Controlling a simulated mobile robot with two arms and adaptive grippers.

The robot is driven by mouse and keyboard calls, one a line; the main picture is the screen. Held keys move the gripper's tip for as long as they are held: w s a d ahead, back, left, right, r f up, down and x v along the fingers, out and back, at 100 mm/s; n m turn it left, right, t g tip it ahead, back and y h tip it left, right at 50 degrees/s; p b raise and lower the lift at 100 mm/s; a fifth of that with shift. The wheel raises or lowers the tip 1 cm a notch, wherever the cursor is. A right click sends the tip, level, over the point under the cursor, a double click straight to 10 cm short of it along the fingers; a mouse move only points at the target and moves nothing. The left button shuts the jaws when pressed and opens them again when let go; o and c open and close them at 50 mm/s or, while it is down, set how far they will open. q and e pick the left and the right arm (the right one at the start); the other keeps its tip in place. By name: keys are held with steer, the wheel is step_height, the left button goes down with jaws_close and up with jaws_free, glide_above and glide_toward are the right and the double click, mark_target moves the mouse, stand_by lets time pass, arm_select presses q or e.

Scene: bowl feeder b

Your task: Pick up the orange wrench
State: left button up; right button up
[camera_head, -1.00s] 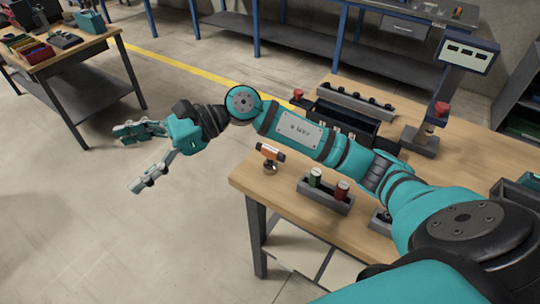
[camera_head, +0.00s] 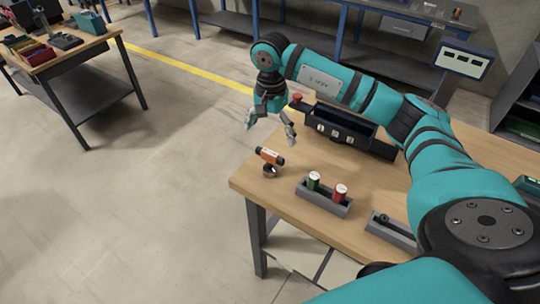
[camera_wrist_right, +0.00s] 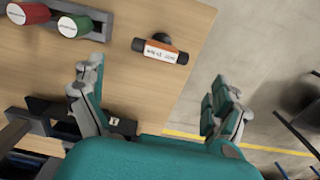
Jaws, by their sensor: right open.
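The orange wrench (camera_head: 269,155) is a short orange piece with black ends and a white label. It rests on a small round stand near the left corner of the wooden table. It also shows in the right wrist view (camera_wrist_right: 160,51), ahead of the fingers and between their lines. My right gripper (camera_head: 270,132) points down, open and empty, above and just behind the wrench in the head view. In the right wrist view its two fingers (camera_wrist_right: 157,76) are spread wide, apart from the wrench. My left gripper is not in view.
A grey holder (camera_head: 326,198) with a green and a red cylinder stands right of the wrench. A dark bin unit (camera_head: 350,130) stands behind. The table edge (camera_head: 240,184) is close on the wrench's left, with open floor beyond.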

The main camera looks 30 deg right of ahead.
mark_target(270, 152)
step_height(270, 152, down, 3)
steer(key=shift+f+p, duration=0.15)
steer(key=shift+p, duration=0.2)
steer(key=shift+a+f+p, duration=0.15)
steer(key=shift+f+p, duration=0.3)
steer(key=shift+f, duration=0.05)
step_height(270, 152, down, 4)
steer(key=shift+s+a+r+p, duration=0.1)
steer(key=shift+s+r+p, duration=0.1)
steer(key=shift+p, duration=0.75)
steer(key=shift+w+f, duration=0.1)
steer(key=shift+f, duration=0.35)
steer(key=shift+c, duration=0.3)
steer(key=c, duration=1.3)
